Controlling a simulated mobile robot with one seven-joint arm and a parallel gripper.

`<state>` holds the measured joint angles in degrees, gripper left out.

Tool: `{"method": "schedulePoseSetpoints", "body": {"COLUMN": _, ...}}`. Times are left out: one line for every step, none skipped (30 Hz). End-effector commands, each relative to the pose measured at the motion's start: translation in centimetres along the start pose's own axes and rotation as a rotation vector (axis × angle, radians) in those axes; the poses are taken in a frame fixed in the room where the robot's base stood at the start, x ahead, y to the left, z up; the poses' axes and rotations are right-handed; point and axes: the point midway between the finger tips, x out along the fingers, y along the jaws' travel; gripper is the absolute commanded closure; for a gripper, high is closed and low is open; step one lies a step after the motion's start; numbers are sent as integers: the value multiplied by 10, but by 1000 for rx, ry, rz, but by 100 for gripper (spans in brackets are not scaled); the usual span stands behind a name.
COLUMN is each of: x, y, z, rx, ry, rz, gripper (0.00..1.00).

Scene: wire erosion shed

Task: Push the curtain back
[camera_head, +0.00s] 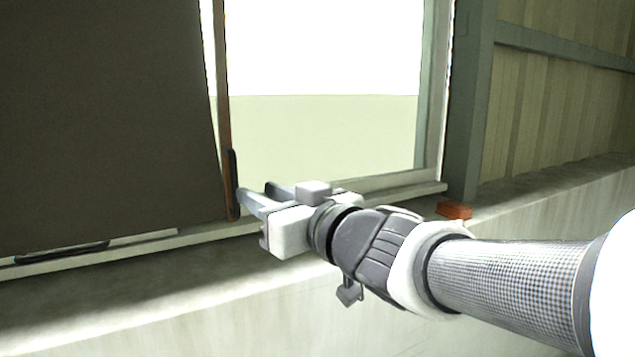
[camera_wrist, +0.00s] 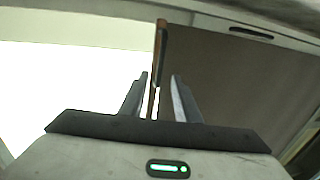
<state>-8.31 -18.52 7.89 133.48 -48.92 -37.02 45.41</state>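The curtain (camera_head: 105,110) is a dark brown panel over the left part of the window; it fills the right of the wrist view (camera_wrist: 230,75). Its free edge carries a slim upright brown bar (camera_head: 223,100) with a dark handle piece (camera_head: 233,170) low down. My gripper (camera_head: 256,194) is just right of the bar's lower end, its fingers pointing at it. In the wrist view the fingers (camera_wrist: 159,76) are open, with the bar (camera_wrist: 161,50) showing in the gap between them. I cannot tell whether either finger touches it.
The bright window (camera_head: 320,130) is uncovered right of the curtain. A pale sill ledge (camera_head: 130,290) runs below, close under my gripper. A small orange-red block (camera_head: 454,210) sits on the ledge by a grey-green post (camera_head: 472,100). A dark slot-like strip (camera_head: 62,252) lies below the curtain.

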Motion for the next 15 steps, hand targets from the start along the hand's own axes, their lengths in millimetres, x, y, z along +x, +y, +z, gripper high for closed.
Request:
{"method": "schedulePoseSetpoints", "body": {"x": 13, "y": 0, "z": 2, "rx": 2, "ry": -2, "rz": -2, "gripper": 70}}
{"method": "schedulePoseSetpoints", "body": {"x": 19, "y": 0, "z": 2, "rx": 3, "ry": -1, "rz": -2, "gripper": 70}}
{"method": "schedulePoseSetpoints", "body": {"x": 28, "y": 0, "z": 1, "rx": 2, "ry": -1, "rz": -2, "gripper": 70}}
{"method": "schedulePoseSetpoints", "body": {"x": 35, "y": 0, "z": 2, "rx": 2, "ry": -2, "rz": -1, "gripper": 70}}
{"method": "schedulePoseSetpoints", "body": {"x": 41, "y": 0, "z": 2, "rx": 3, "ry": -2, "rz": 0, "gripper": 70}}
{"method": "schedulePoseSetpoints", "body": {"x": 49, "y": 0, "z": 2, "rx": 2, "ry": -1, "rz": -1, "gripper": 70}}
{"method": "schedulePoseSetpoints", "body": {"x": 56, "y": 1, "z": 1, "rx": 3, "ry": -1, "rz": -1, "gripper": 70}}
{"method": "schedulePoseSetpoints", "body": {"x": 61, "y": 0, "z": 1, "rx": 2, "ry": 0, "rz": -1, "gripper": 70}}
{"method": "schedulePoseSetpoints", "body": {"x": 68, "y": 0, "z": 1, "rx": 2, "ry": -1, "rz": 0, "gripper": 70}}
{"method": "schedulePoseSetpoints", "body": {"x": 73, "y": 1, "z": 1, "rx": 3, "ry": -1, "rz": 0, "gripper": 70}}
{"method": "schedulePoseSetpoints", "body": {"x": 78, "y": 0, "z": 1, "rx": 2, "ry": -1, "rz": 0, "gripper": 70}}
{"method": "schedulePoseSetpoints", "body": {"x": 83, "y": 0, "z": 0, "rx": 2, "ry": 0, "rz": -1, "gripper": 70}}
{"method": "schedulePoseSetpoints", "body": {"x": 87, "y": 0, "z": 0, "rx": 2, "ry": 0, "rz": -1, "gripper": 70}}
{"method": "schedulePoseSetpoints", "body": {"x": 90, "y": 0, "z": 0, "rx": 1, "ry": 0, "rz": 0, "gripper": 70}}
{"method": "schedulePoseSetpoints", "body": {"x": 94, "y": 0, "z": 0, "rx": 0, "ry": 0, "rz": 0, "gripper": 70}}
